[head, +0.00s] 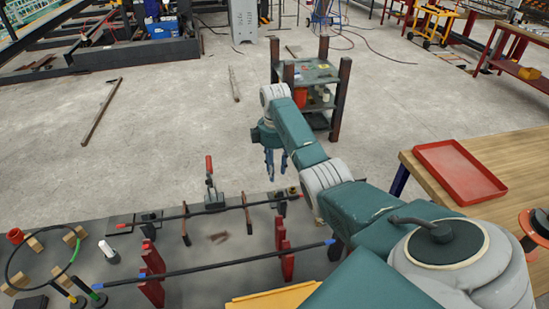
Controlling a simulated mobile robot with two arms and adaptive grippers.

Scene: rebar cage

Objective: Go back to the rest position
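My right gripper (276,167) hangs fingers down at the end of my teal and white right arm, which reaches in from the lower right. Its two blue fingers look apart, with nothing visible between them. It is seen over the back edge of the grey work table (215,262), above the bars. A dark bar with blue ends (215,264) lies across red supports (152,276). Another dark bar (205,212) lies behind it, near a red-handled clamp (210,180). I do not see my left gripper.
A red tray (460,172) sits on a wooden table (520,180) at the right. A dark shelf cart (318,75) stands behind the gripper. A black ring (12,262) and wooden blocks (35,244) are at the left. The concrete floor beyond is mostly open.

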